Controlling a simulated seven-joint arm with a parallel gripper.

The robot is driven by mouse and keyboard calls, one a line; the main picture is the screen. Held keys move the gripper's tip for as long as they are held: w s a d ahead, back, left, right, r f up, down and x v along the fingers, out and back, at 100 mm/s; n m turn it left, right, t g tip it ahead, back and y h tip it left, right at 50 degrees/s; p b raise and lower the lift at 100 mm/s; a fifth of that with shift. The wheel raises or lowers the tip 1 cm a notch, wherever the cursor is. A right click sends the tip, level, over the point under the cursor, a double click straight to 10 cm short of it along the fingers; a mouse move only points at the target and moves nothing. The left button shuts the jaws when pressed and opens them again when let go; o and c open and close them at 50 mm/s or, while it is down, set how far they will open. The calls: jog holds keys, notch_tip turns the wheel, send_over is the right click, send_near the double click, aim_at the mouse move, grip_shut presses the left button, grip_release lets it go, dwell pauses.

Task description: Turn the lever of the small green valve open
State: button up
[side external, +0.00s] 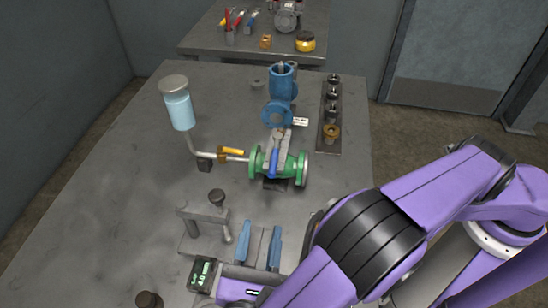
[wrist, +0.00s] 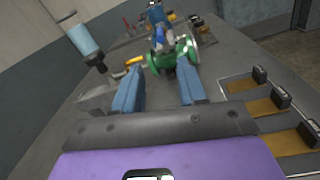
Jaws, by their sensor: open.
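The green valve (side external: 297,168) stands on the bench (side external: 120,190) with a round flange at each end. Its blue lever (side external: 274,158) lies over the top of the body, pointing toward the near side of the bench. In the wrist view the green valve (wrist: 186,50) is ahead of my gripper, with the lever (wrist: 158,42) above it, small and hard to make out. My gripper (side external: 261,245) is open and empty, its two blue fingers apart on the near side of the valve. In the wrist view my gripper (wrist: 159,88) frames the valve beyond its fingertips.
A blue flanged fitting (side external: 279,113) stands just behind the valve. A cup of blue liquid (side external: 178,108) and a pipe with a yellow-handled tap (side external: 232,152) are to the left. A dark rack (side external: 329,115) is right. A grey clamp stand (side external: 205,220) is beside my gripper.

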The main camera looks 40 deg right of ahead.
aim_at(275, 152)
jog(key=x, duration=1.7)
jog(key=shift+d, duration=0.2)
grip_shut()
